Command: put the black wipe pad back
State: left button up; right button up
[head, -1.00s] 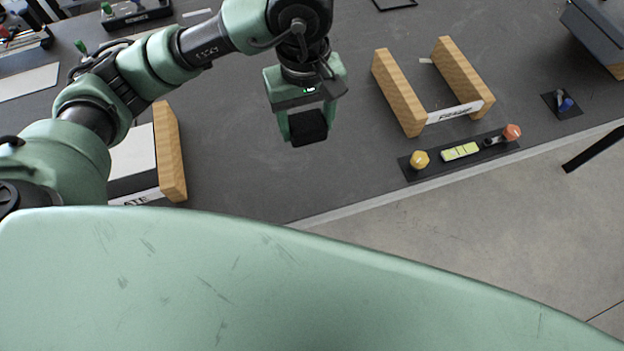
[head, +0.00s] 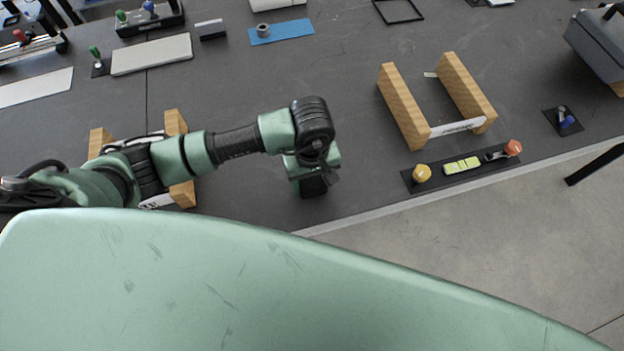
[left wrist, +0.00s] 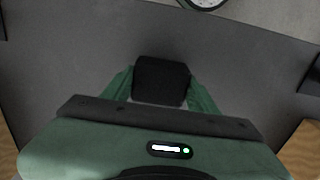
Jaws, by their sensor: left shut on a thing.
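The black wipe pad (head: 314,187) is a small dark block in my left gripper (head: 313,178), over the bare dark table near its front edge. In the left wrist view the pad (left wrist: 160,80) sits between the two green fingers of the gripper (left wrist: 161,88), which is shut on it. Whether the pad touches the table cannot be told. A black square outline (head: 398,10) lies flat at the back of the table. My right gripper is not in view.
A wooden frame holder (head: 467,90) stands right of the gripper, with a black strip (head: 436,176) holding knobs and a yellow-green level in front. Another wooden holder (head: 177,125) is behind my left arm. A blue mat (head: 281,32) lies at the back. The middle table is clear.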

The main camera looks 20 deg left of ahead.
pick_arm(q)
jog(key=shift+f, duration=0.4)
jog(key=shift+f, duration=0.15)
jog(key=o, duration=1.5)
jog(key=shift+c, duration=0.2)
